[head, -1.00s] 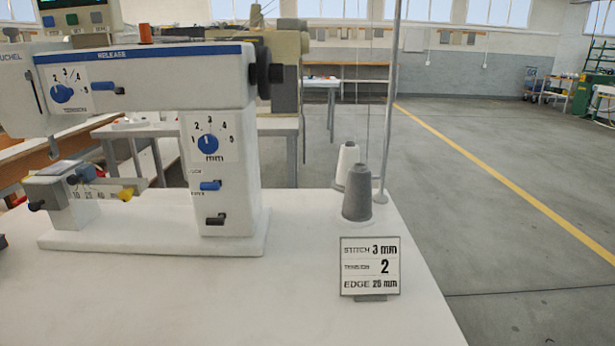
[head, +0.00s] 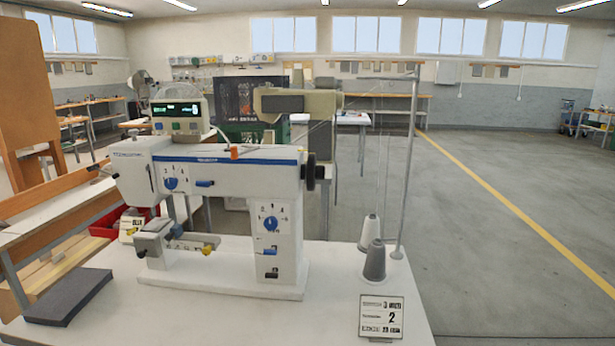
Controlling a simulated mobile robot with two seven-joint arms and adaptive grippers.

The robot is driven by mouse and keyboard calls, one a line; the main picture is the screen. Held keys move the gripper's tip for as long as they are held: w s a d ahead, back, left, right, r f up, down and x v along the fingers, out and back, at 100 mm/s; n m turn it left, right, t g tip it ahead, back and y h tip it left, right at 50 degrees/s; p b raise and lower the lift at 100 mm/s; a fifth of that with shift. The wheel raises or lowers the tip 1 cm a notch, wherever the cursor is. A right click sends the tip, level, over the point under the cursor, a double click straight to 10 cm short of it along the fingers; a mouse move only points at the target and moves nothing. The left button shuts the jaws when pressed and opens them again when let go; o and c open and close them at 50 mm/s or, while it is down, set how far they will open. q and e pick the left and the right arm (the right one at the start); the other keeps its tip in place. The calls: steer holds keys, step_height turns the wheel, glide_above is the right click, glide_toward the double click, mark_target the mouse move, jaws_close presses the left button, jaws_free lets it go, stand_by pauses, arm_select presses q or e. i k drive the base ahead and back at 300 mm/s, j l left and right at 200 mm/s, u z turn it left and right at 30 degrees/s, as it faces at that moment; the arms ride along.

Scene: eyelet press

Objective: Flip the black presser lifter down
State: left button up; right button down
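A white sewing-type machine (head: 235,178) with a blue stripe stands on a white table. Low on its right column is a small black lever (head: 271,275), pointing left and about level; it looks like the presser lifter, though its label is too small to read. A blue lever (head: 270,253) sits just above it, and a blue dial (head: 271,223) higher up. The arm also carries a blue dial (head: 171,183) and a blue lever (head: 205,183). Neither of my grippers shows in the head view.
A grey thread cone (head: 374,262), a white cone (head: 369,230) and a tall thread stand (head: 407,170) are right of the machine. A setting sign (head: 381,317) stands at the front right. A dark grey block (head: 68,297) lies at left. The table front is clear.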

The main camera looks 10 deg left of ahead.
mark_target(95, 167)
steer(key=j+u, duration=0.1)
steer(key=j, duration=0.4)
steer(key=i+j+u, duration=0.1)
steer(key=j, duration=0.4)
steer(key=i+j+u, duration=0.1)
steer(key=j, duration=0.4)
steer(key=i+j+u, duration=0.1)
steer(key=j, duration=0.35)
steer(key=i+j+u, duration=0.1)
steer(key=j, duration=0.4)
